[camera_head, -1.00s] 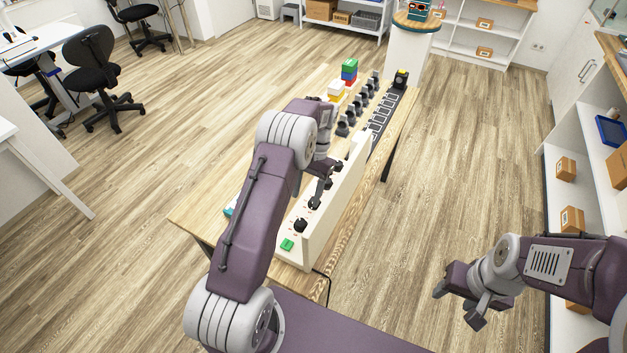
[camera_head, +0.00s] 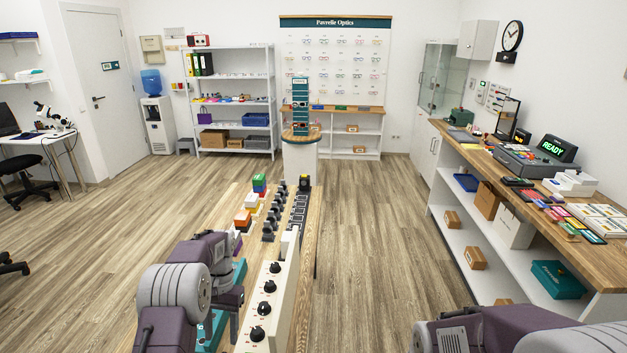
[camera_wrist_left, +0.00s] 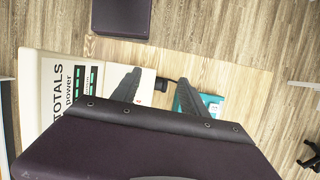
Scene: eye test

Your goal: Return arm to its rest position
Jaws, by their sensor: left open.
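My left gripper (camera_head: 220,322) hangs low over the near left part of the wooden bench, left of the long knob panel (camera_head: 283,290). In the left wrist view its two dark fingers (camera_wrist_left: 158,90) stand apart, with no object held between them. A cream box marked "TOTALS" and "power" (camera_wrist_left: 62,75) lies on one side beyond the fingers. A teal item (camera_wrist_left: 212,104) lies partly behind the other finger. My right arm (camera_head: 500,335) shows only at the bottom right edge of the head view; its gripper is out of frame.
The narrow bench (camera_head: 311,245) carries the panel's black knobs (camera_head: 270,286), grey holders (camera_head: 270,222) and coloured blocks (camera_head: 259,183). A counter (camera_head: 530,185) with a register (camera_head: 530,160) runs along the right. The floor (camera_head: 365,250) between bench and counter is clear.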

